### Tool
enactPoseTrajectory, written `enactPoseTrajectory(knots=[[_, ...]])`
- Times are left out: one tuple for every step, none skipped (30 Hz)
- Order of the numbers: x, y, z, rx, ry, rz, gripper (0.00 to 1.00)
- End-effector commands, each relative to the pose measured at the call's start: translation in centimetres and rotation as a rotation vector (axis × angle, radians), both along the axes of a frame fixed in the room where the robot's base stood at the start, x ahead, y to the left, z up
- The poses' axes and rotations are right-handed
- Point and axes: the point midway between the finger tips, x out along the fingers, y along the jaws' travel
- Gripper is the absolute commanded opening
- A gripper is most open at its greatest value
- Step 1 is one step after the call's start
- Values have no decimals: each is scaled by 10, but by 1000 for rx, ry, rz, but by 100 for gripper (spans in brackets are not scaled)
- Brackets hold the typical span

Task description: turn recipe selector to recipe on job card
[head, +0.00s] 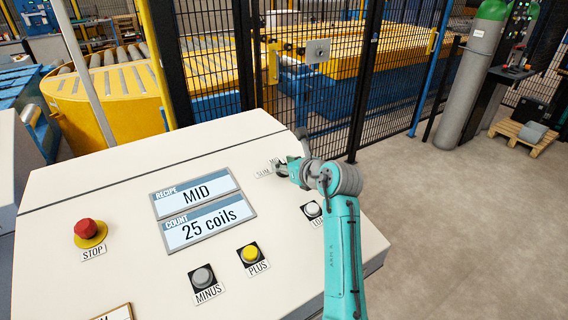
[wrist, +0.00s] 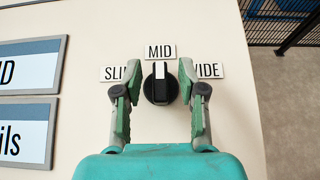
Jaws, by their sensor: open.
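The recipe selector (wrist: 153,90) is a black round knob with a white pointer line, seen in the wrist view. Its pointer aims up at the MID label (wrist: 160,52), between the SLIM label (wrist: 112,73) and the WIDE label (wrist: 210,70). My gripper (wrist: 160,105) is open, one green-padded finger on each side of the knob, with gaps on both sides. In the head view my gripper (head: 285,168) covers most of the selector. The recipe display (head: 196,193) reads MID. A wood-edged card (head: 116,314) at the bottom edge is cut off; its recipe cannot be read.
The sloped panel also carries a count display (head: 208,224) reading 25 coils, a red STOP button (head: 88,230), a grey MINUS button (head: 203,277), a yellow PLUS button (head: 250,254) and another button (head: 312,209) beside my arm. Black mesh fencing (head: 330,80) stands behind the panel.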

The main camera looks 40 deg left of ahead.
Motion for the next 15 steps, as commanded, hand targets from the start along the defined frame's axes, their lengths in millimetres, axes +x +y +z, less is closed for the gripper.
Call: enactPoseTrajectory(knots=[[1,3,-1,0,0,0,41],[1,4,-1,1,0,0,41],[1,5,-1,1,0,0,41],[2,5,-2,1,0,0,41],[2,5,-2,1,0,0,41],[2,5,-2,1,0,0,41],[2,5,-2,1,0,0,41],[2,5,-2,1,0,0,41],[2,5,-2,1,0,0,41],[2,5,-2,1,0,0,41],[2,5,-2,1,0,0,41],[2,5,-2,1,0,0,33],[2,5,-2,1,0,0,26],[2,5,-2,1,0,0,18],[2,5,-2,1,0,0,8]])
